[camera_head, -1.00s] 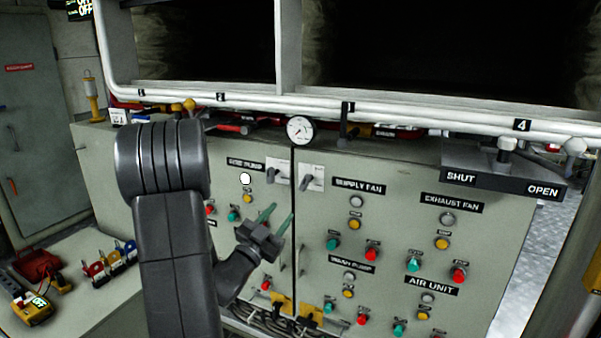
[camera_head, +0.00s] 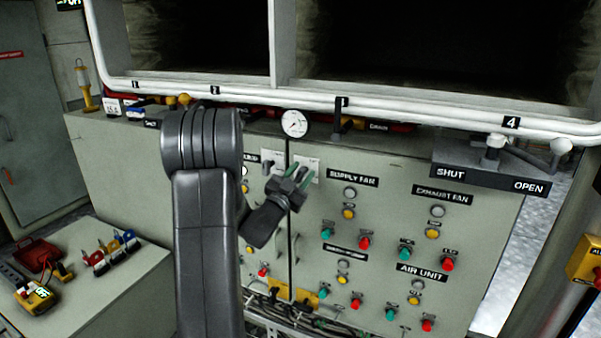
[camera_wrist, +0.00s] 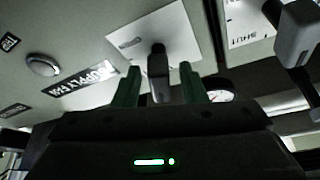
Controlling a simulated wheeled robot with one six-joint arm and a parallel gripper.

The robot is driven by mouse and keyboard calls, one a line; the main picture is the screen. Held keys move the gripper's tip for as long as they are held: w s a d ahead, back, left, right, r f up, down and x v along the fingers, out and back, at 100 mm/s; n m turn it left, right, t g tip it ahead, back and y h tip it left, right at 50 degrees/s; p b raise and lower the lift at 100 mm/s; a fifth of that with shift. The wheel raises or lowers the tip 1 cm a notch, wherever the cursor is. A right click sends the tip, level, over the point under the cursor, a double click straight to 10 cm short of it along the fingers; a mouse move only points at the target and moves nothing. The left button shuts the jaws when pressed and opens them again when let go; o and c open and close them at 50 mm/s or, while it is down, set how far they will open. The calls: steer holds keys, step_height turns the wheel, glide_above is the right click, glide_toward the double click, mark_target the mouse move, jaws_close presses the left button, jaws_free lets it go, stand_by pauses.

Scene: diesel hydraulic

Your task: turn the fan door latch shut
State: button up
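The fan door latch is a dark grey handle (camera_wrist: 158,68) on a white plate (camera_head: 314,163) beside the SUPPLY FAN label (camera_head: 352,178). In the wrist view its white plate (camera_wrist: 185,35) lies above my fingertips. My gripper (camera_head: 297,175) is in front of this plate and hides part of it. In the wrist view its two green fingers (camera_wrist: 160,85) are apart, one on each side of the handle. I see gaps beside the handle; contact is not visible. The handle's exact angle is hard to tell.
A second latch handle (camera_head: 268,166) sits on the neighbouring plate to the left; it looms close in the wrist view (camera_wrist: 296,35). A round gauge (camera_head: 295,123) and a white pipe (camera_head: 400,114) lie above. Buttons and lamps cover the panel below. A SHUT/OPEN plate (camera_head: 490,181) juts out at right.

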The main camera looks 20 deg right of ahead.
jaws_close()
steer(key=shift+f+n+b, duration=0.15)
steer(key=shift+n+b, duration=0.15)
steer(key=shift+b, duration=0.15)
steer(key=shift+f+n+t+b, duration=0.15)
steer(key=shift+n+t+b, duration=0.35)
steer(key=shift+n+b, duration=0.55)
steer(key=n+t+y+b, duration=0.1)
steer(key=n+b, duration=0.1)
steer(key=n, duration=0.1)
steer(key=shift+t+b, duration=0.3)
steer(key=shift+t, duration=0.1)
steer(key=shift+r+n+y, duration=0.35)
steer(key=shift+n+y, duration=0.05)
steer(key=shift+n, duration=0.05)
steer(key=shift+w, duration=0.1)
jaws_free()
